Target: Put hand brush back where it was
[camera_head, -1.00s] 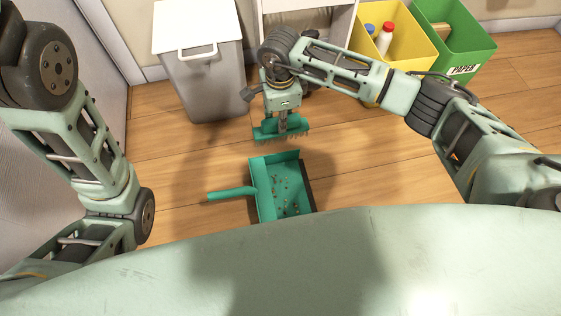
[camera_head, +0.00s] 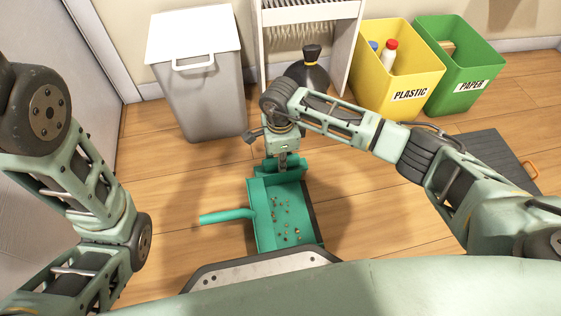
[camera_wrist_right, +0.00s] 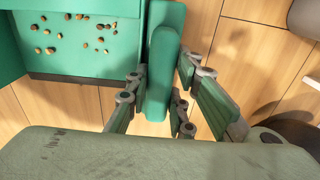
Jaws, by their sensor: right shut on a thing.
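The hand brush is teal green (camera_head: 268,168) and sits at the far edge of the dustpan in the head view. I cannot tell whether it touches the pan. My right gripper (camera_head: 283,158) is shut on it from above. In the right wrist view the brush (camera_wrist_right: 160,75) stands between the fingers of my right gripper (camera_wrist_right: 160,105). The green dustpan (camera_head: 262,222) lies on the floor with its handle to the left and several brown crumbs in it; its tray also shows in the right wrist view (camera_wrist_right: 65,62). My left arm is at the left; its gripper is out of view.
A grey bin with a white lid (camera_head: 205,95) stands at the back left. A white shelf unit (camera_head: 345,50) with a black round item (camera_head: 308,75) is at the back middle. Yellow (camera_head: 425,75) and green (camera_head: 480,70) bins stand right. A dark mat (camera_head: 505,155) lies at right.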

